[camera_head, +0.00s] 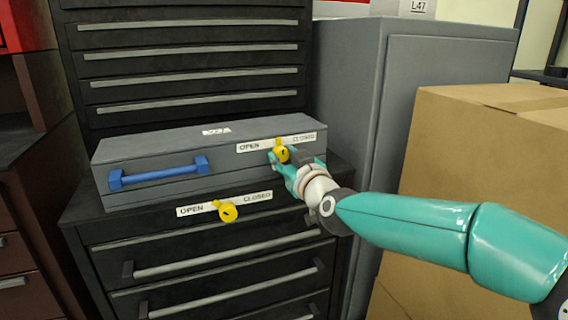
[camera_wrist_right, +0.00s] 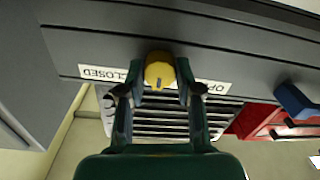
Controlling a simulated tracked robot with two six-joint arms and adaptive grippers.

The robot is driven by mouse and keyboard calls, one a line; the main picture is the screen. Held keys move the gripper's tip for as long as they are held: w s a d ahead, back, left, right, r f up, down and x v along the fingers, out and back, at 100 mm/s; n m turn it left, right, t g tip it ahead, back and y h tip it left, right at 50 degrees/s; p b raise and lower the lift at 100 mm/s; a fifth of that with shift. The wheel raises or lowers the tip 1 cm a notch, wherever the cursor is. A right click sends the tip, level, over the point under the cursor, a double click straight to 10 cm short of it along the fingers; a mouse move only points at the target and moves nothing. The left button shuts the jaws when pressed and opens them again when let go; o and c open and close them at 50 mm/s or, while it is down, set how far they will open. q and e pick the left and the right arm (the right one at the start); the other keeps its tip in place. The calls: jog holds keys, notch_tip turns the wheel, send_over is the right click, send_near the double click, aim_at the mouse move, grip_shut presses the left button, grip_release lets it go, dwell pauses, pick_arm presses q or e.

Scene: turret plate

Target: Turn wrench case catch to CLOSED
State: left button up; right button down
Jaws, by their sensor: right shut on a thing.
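The grey case (camera_head: 125,155) lies on top of a black drawer cabinet, with a blue handle (camera_head: 158,173) on its front. Its yellow catch (camera_head: 283,155) sits at the front right, below a white strip (camera_head: 250,146) marked OPEN on the left and CLOSED on the right. The catch's small tab points roughly upward, between the two words. My right gripper (camera_head: 279,160) is shut on the catch. In the right wrist view the yellow catch (camera_wrist_right: 159,70) is between the fingertips (camera_wrist_right: 158,88), and the strip appears upside down. My left gripper is not in view.
A second yellow catch (camera_head: 228,212) sits below on the black cabinet (camera_head: 215,255), under its own OPEN/CLOSED strip (camera_head: 225,203); its tab points up-left. A cardboard box (camera_head: 480,190) stands at the right, close to my right arm. A grey cabinet (camera_head: 440,80) stands behind.

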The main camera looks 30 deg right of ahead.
jog(key=m+b, duration=0.1)
jog(key=m, duration=0.3)
jog(key=shift+f+b, duration=0.3)
jog(key=shift+b, duration=0.1)
jog(key=m+b, duration=0.1)
jog(key=m, duration=0.4)
jog(key=shift+b, duration=0.35)
jog(key=c, duration=0.8)
grip_release()
jog(key=shift+r, duration=0.1)
jog(key=shift+o, duration=0.2)
jog(key=shift+r, duration=0.1)
